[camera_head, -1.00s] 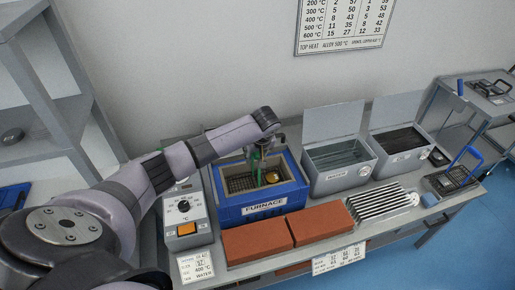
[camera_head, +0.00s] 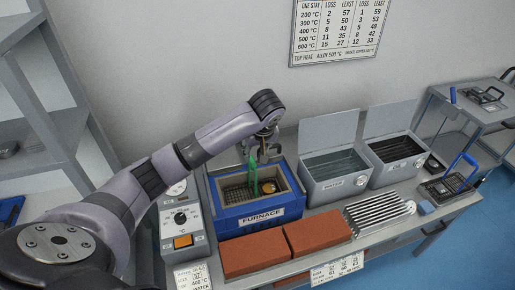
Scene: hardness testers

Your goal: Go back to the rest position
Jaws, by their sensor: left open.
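My left arm comes in from the left, and my left gripper (camera_head: 258,174) hangs over the blue furnace (camera_head: 259,218), fingers pointing down. The gripper is open. Its green-edged fingers are small in the picture, and I see nothing held between them. The furnace is open at the top, with a dark mesh floor inside; a small roundish piece (camera_head: 270,187) shows in it near the fingers. My right gripper is not in view.
A control box with a dial (camera_head: 183,222) stands left of the furnace. Red bricks (camera_head: 254,254) lie in front. Two lidded grey tanks, marked water (camera_head: 336,188) and another (camera_head: 398,172), stand to the right, beside a ribbed rack (camera_head: 380,212). Shelving (camera_head: 50,130) is at the left.

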